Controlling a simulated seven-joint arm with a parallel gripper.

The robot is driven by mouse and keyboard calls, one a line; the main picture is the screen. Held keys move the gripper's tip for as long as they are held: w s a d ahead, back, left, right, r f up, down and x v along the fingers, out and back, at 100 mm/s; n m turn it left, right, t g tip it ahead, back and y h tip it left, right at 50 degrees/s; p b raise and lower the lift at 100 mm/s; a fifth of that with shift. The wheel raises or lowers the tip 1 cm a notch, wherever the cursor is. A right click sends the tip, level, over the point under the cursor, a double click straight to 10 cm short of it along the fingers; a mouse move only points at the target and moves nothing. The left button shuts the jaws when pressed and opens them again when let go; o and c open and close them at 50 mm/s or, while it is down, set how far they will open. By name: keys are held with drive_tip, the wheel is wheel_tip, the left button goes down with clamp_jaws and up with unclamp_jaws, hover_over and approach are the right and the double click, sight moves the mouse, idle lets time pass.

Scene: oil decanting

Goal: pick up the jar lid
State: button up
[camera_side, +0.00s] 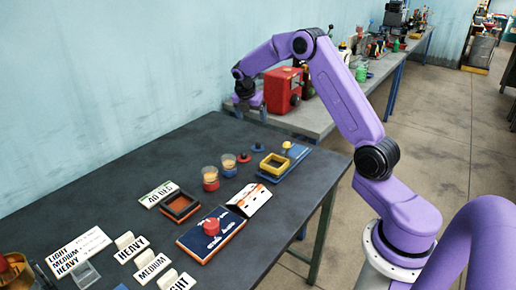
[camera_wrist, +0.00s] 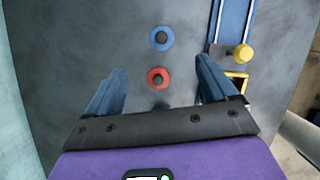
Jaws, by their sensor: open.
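Two small round lids with dark knobs lie on the dark table. The red lid (camera_side: 243,158) is nearer the jars, and the blue lid (camera_side: 258,148) is just behind it. In the wrist view, the red lid (camera_wrist: 158,78) appears between my fingers and the blue lid (camera_wrist: 161,38) farther up, beyond the fingertips. My gripper (camera_side: 250,112) is open and empty, above the table; it also shows in the wrist view (camera_wrist: 161,72). Two glass jars stand nearby, one with a red base (camera_side: 210,180) and one with a blue base (camera_side: 229,166). Neither jar shows a lid on it.
A blue board with a yellow frame (camera_side: 273,164) and a yellow knob (camera_side: 286,147) lies right of the lids. A red-knobbed box (camera_side: 211,232), a dark orange-edged tray (camera_side: 181,208) and label cards (camera_side: 78,249) are nearer the front. A red machine (camera_side: 283,90) stands behind.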

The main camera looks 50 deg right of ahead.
hover_over(258, 143)
drive_tip(key=a, duration=0.2)
drive_tip(key=f, duration=0.8)
drive_tip(key=shift+s+a+f, duration=0.1)
drive_tip(key=shift+s+f, duration=0.15)
drive_tip(key=shift+f, duration=0.1)
drive_tip(key=shift+x, duration=2.65)
drive_tip(key=shift+s+a+f, duration=0.1)
drive_tip(key=shift+a, duration=0.1)
drive_tip(key=c, duration=1.1)
